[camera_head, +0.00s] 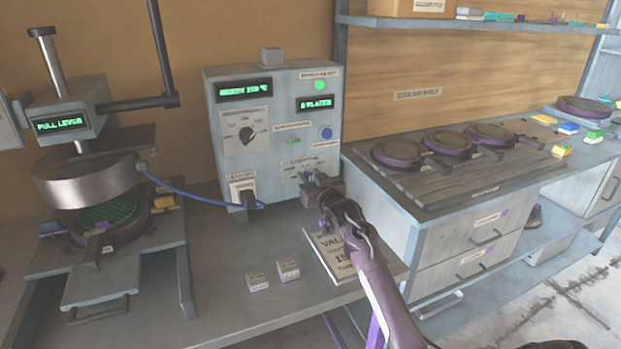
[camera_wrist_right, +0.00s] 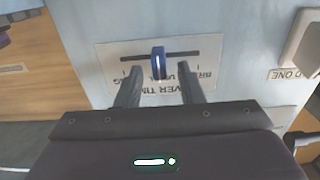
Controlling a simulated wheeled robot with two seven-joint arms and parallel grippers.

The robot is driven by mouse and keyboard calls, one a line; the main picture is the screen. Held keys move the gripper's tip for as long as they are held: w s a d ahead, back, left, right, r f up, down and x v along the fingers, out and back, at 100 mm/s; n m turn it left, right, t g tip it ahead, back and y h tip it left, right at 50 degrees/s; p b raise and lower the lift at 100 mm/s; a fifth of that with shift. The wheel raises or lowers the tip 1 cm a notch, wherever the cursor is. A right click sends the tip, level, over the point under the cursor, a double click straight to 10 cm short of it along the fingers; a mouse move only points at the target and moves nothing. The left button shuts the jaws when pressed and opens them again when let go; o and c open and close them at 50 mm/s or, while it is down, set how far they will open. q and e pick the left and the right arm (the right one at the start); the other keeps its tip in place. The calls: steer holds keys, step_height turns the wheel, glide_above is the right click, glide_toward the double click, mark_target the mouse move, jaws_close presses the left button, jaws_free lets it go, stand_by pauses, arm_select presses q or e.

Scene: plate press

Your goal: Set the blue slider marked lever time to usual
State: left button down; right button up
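The blue slider (camera_wrist_right: 158,60) is a small knob on a dark horizontal slot in a white label plate. In the right wrist view this plate appears upside down, reading something like "lever timing". The knob sits near the middle of the slot. My right gripper (camera_wrist_right: 158,72) is open, with one finger on each side of the knob and a visible gap on both sides. In the head view, my right gripper (camera_head: 314,183) is at the lower right of the grey control box (camera_head: 207,130) and hides the knob. My left gripper is not in view.
The box also has a dial (camera_head: 245,132), a green button (camera_head: 320,86), a blue button (camera_head: 326,133) and a plugged cable (camera_head: 190,198). A press (camera_head: 88,180) stands left. A value card (camera_head: 325,250) and two small blocks (camera_head: 288,270) lie on the bench.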

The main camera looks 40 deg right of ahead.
steer(key=shift+s, duration=0.1)
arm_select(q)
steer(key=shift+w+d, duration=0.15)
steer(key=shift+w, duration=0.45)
arm_select(e)
steer(key=v, duration=0.7)
steer(key=shift+s, duration=0.3)
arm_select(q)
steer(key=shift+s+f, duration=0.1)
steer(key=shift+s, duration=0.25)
arm_select(e)
steer(key=shift+a, duration=0.1)
